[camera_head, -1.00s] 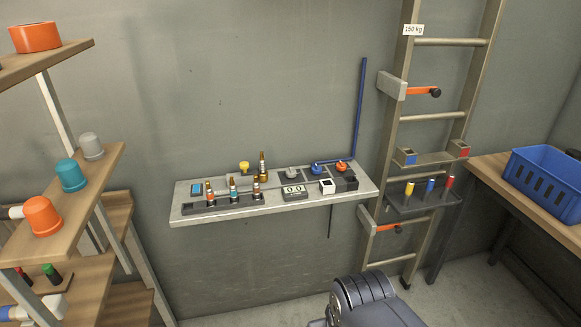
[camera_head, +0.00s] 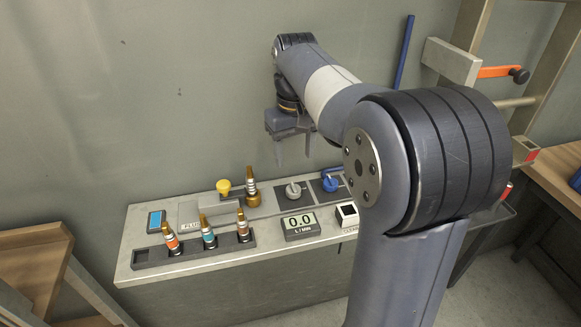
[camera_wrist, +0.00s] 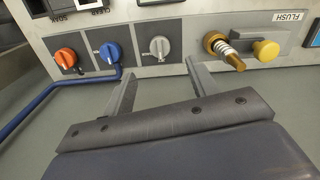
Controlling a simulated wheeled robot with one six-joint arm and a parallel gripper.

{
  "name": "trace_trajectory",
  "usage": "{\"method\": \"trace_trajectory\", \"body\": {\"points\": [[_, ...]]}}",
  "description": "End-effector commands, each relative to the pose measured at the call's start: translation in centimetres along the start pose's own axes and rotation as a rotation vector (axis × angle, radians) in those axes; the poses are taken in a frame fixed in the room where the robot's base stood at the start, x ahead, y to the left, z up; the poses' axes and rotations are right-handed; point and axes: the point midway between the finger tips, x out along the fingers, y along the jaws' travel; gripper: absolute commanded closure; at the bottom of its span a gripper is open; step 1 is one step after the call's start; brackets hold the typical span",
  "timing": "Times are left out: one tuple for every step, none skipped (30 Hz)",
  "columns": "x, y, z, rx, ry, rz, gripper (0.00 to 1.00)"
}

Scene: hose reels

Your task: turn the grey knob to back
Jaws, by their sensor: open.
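The grey knob (camera_head: 292,190) sits on a dark square plate on the grey shelf, left of the blue knob (camera_head: 330,183). In the wrist view the grey knob (camera_wrist: 160,46) is at top centre, ahead of the fingers and between their lines, with the blue knob (camera_wrist: 110,52) to its left. My gripper (camera_head: 293,152) is open and empty, above the grey knob with its fingers pointing down. In the wrist view my gripper (camera_wrist: 160,82) shows both fingers spread apart, not touching the knob. Which mark the knob points at is too small to read.
An orange knob (camera_wrist: 66,57) is beyond the blue one. A brass fitting (camera_head: 253,192) and a yellow knob (camera_head: 223,187) stand left of the grey knob. A display reading 0.0 (camera_head: 300,224) and several nozzles in a rack (camera_head: 195,246) are in front. A blue pipe (camera_wrist: 60,93) runs beside the knobs.

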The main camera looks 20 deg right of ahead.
Motion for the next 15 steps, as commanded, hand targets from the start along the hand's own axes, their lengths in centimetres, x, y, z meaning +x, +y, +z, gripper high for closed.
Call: {"method": "trace_trajectory", "body": {"points": [[0.1, 0.1, -0.3, -0.003, -0.003, 0.000, 0.44], [0.2, 0.1, -0.3, -0.003, -0.003, 0.000, 0.44], [0.3, 0.1, -0.4, -0.004, -0.004, 0.000, 0.44], [0.6, 0.1, -0.4, -0.004, -0.005, -0.001, 0.44], [0.9, 0.1, -0.4, -0.004, -0.005, -0.001, 0.44], [1.4, 0.1, -0.4, -0.004, -0.005, -0.001, 0.44], [1.9, 0.1, -0.4, -0.004, -0.006, -0.001, 0.44], [2.4, 0.1, -0.3, -0.004, -0.006, -0.001, 0.44], [3.2, 0.1, -0.3, -0.004, -0.007, -0.001, 0.44], [3.8, 0.1, -0.3, -0.004, -0.007, -0.001, 0.44], [4.4, 0.1, -0.3, -0.003, -0.008, -0.001, 0.44], [5.2, 0.1, -0.3, -0.003, -0.007, -0.001, 0.44], [5.8, 0.1, -0.3, -0.003, -0.008, -0.001, 0.44], [6.4, 0.1, -0.3, -0.003, -0.007, -0.001, 0.44], [7.1, 0.1, -0.3, -0.003, -0.007, -0.001, 0.44]]}}
